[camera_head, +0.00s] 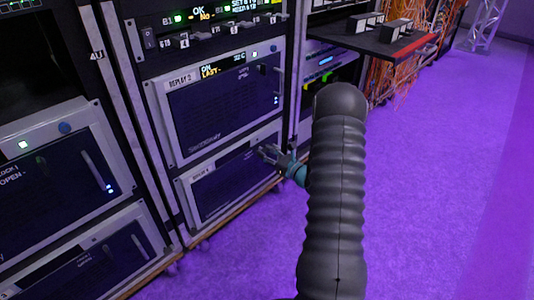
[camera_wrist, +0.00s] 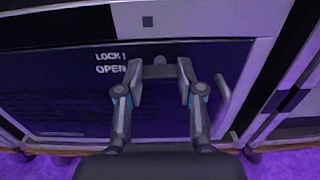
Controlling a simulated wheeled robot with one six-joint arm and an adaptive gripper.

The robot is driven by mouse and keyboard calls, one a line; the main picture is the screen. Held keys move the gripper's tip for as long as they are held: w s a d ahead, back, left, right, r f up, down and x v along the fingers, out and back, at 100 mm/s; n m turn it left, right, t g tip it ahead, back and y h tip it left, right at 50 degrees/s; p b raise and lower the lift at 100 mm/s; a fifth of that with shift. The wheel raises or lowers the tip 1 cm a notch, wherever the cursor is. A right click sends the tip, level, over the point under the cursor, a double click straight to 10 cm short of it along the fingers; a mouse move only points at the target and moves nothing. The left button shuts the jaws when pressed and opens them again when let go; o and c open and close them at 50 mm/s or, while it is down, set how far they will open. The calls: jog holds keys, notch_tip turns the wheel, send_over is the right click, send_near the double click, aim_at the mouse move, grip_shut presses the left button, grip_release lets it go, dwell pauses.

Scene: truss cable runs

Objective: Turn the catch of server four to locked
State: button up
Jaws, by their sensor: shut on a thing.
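In the wrist view the panel (camera_wrist: 60,90) carries the words LOCK and OPEN, one above the other. A small grey catch (camera_wrist: 160,68) sits right of the words, between the fingertips of my gripper (camera_wrist: 160,82). The fingers are shut on the catch and partly hide it, so its exact turn is unclear.
A pale handle (camera_wrist: 223,100) stands close to the right of my fingers. Above is a server labelled REPLAY 2 (camera_head: 225,115). Other servers (camera_head: 65,175) fill the left rack. A shelf (camera_head: 370,38) juts out at upper right, near orange cables (camera_head: 405,80). The purple floor (camera_head: 430,180) is clear.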

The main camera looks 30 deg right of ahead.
jog(key=shift+m, duration=0.3)
jog(key=m+p, duration=0.2)
jog(key=m, duration=0.1)
jog(key=shift+r, duration=0.1)
jog(key=m+p, duration=0.2)
jog(key=m, duration=0.3)
jog(key=m+p, duration=0.2)
jog(key=m, duration=0.3)
jog(key=shift+p, duration=0.3)
jog(key=shift+m+p, duration=0.75)
jog(key=shift+m, duration=1.35)
jog(key=o, duration=1.2)
jog(key=shift+c, duration=0.2)
